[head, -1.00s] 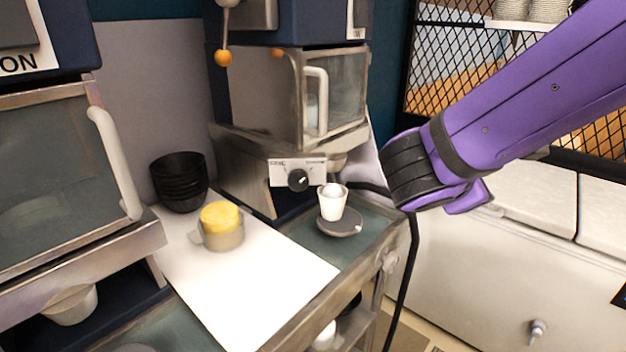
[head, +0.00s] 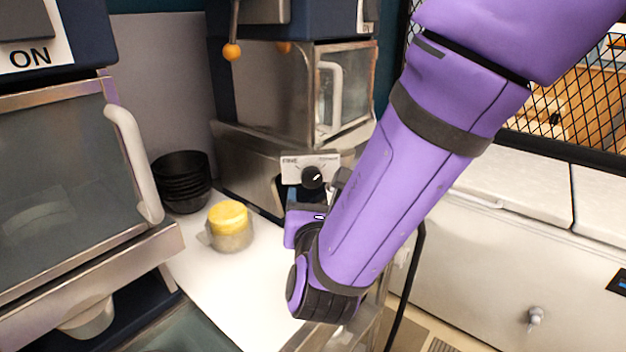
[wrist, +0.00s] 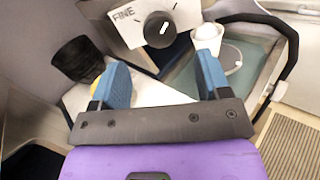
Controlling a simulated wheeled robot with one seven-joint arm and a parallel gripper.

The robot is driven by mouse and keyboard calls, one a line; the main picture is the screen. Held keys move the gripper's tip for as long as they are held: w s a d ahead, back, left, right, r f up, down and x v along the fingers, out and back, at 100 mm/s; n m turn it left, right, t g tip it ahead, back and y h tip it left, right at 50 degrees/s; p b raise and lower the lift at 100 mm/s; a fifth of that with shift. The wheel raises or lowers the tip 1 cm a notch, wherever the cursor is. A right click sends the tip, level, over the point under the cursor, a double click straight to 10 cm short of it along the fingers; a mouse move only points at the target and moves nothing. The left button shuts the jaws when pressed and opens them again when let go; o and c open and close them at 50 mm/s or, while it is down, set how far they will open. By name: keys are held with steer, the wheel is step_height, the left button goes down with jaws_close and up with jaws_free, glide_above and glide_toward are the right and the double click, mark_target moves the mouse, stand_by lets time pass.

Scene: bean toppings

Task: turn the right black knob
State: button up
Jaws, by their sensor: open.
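The right black knob (head: 312,178) sits on a pale plate marked FINE on the front of the right machine, with a white mark on its face. In the wrist view the knob (wrist: 159,29) lies ahead of my gripper, between the lines of its fingers and beyond their tips. My gripper (wrist: 159,68) is open, its two blue fingers wide apart with nothing between them. In the head view my arm hides most of the gripper, which is just below and in front of the knob. The fingers appear apart from the knob.
Stacked black bowls (head: 182,180) and a container with a yellow top (head: 229,226) are on the counter at left. A second machine (head: 60,170) with a handle fills the far left.

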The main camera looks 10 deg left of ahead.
mark_target(312, 182)
steer(key=x, duration=0.7)
steer(key=shift+w, duration=0.35)
steer(key=c, duration=0.9)
